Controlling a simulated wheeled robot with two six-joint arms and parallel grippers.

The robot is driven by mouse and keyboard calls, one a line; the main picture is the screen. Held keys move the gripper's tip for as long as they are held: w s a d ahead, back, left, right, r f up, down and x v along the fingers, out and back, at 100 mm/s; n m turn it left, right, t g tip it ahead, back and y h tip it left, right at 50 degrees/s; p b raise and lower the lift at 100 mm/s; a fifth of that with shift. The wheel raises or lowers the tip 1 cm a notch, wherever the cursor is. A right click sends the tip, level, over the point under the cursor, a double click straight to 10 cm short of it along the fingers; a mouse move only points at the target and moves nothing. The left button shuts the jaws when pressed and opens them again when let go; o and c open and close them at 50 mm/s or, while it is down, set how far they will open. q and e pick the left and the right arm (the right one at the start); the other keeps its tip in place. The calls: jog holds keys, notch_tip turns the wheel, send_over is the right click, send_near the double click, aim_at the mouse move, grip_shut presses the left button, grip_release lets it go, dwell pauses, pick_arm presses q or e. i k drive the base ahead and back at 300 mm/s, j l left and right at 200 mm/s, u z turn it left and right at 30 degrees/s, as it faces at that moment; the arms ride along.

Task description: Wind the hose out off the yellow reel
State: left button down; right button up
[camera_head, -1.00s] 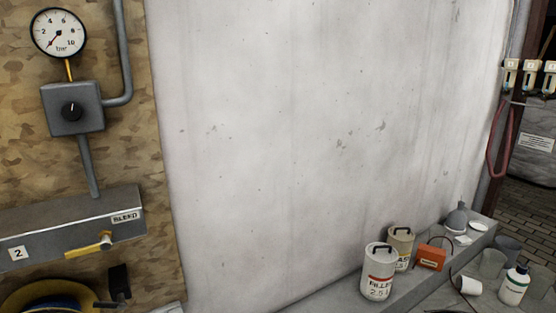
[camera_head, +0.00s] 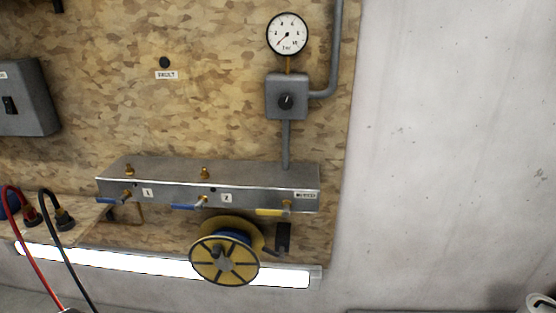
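The yellow reel (camera_head: 224,259) hangs below the grey manifold box, in front of the board's lower edge. It has a spoked yellow front flange with a dark hub. A dark blue hose (camera_head: 233,237) is wound between its flanges. What looks like a dark hose end shows at its right, near a black bracket (camera_head: 283,237). Neither of my grippers is in view.
The grey manifold (camera_head: 180,178) carries blue and yellow valve levers, with a pressure gauge (camera_head: 287,34) above it. A bright tube light (camera_head: 130,263) runs behind the reel. Red and black cables (camera_head: 55,250) hang at lower left. Bare wall is at right.

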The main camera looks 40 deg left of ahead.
aim_at(227, 251)
jog(key=u, duration=1.55)
jog(key=k+j, duration=0.05)
